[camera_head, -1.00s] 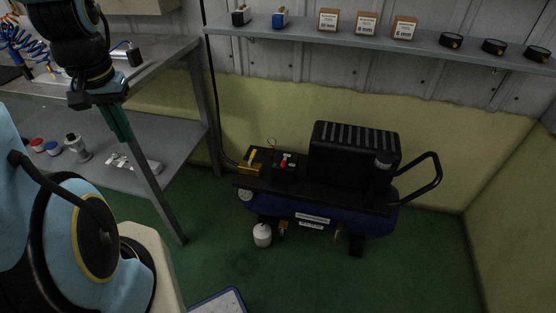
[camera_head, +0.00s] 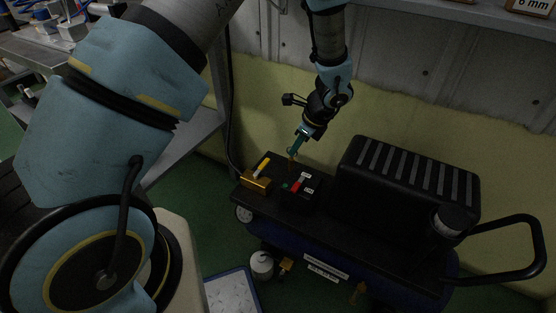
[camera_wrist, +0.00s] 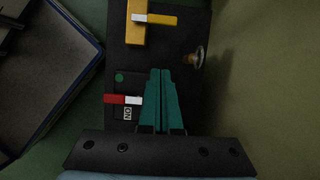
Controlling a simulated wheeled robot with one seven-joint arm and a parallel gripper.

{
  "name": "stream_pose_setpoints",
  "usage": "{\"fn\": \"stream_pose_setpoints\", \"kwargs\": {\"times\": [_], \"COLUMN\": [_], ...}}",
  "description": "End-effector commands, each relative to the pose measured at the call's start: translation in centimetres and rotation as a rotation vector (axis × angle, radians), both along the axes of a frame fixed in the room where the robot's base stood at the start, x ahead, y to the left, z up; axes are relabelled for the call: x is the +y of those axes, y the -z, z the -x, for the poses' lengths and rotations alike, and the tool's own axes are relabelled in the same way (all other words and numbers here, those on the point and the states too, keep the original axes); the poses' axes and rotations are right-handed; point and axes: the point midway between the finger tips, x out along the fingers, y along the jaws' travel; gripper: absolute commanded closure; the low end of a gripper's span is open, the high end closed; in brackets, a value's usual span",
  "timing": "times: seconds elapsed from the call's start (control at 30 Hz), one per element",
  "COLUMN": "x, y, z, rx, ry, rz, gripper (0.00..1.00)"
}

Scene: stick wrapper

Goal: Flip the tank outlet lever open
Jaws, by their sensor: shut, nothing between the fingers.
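The tank outlet lever is a small yellow lever (camera_head: 262,168) on a brass block (camera_head: 255,183) at the left end of the compressor's black top plate. In the wrist view the yellow lever (camera_wrist: 163,20), with a white section, lies crosswise over the brass-yellow block (camera_wrist: 135,30) near the top. My gripper (camera_head: 294,153) is over the compressor, to the right of the lever and apart from it. Its green fingers (camera_wrist: 161,72) are shut and empty, pointing toward the lever side in the wrist view, beside a red and white switch (camera_wrist: 122,99).
The black box with the red switch (camera_head: 299,182) stands just right of the lever. A round metal ring or knob (camera_wrist: 198,57) sticks up near the plate's edge. The large black ribbed housing (camera_head: 405,190) stands to the right. A metal workbench (camera_head: 205,130) is at left, the wall behind.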

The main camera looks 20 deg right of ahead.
Motion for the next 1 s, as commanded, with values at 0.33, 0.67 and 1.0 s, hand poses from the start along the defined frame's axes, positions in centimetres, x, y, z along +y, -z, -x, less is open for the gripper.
{"fn": "stream_pose_setpoints", "kwargs": {"times": [0.33, 0.67, 1.0], "x": [-0.3, 0.6, 2.2], "y": [0.3, 3.5, 9.9], "z": [0.2, -0.8, -2.8], "rx": [0.0, 0.002, 0.001], "ry": [0.019, 0.016, 0.016], "rz": [-0.006, -0.008, -0.007], "gripper": [1.0, 1.0, 1.0]}}
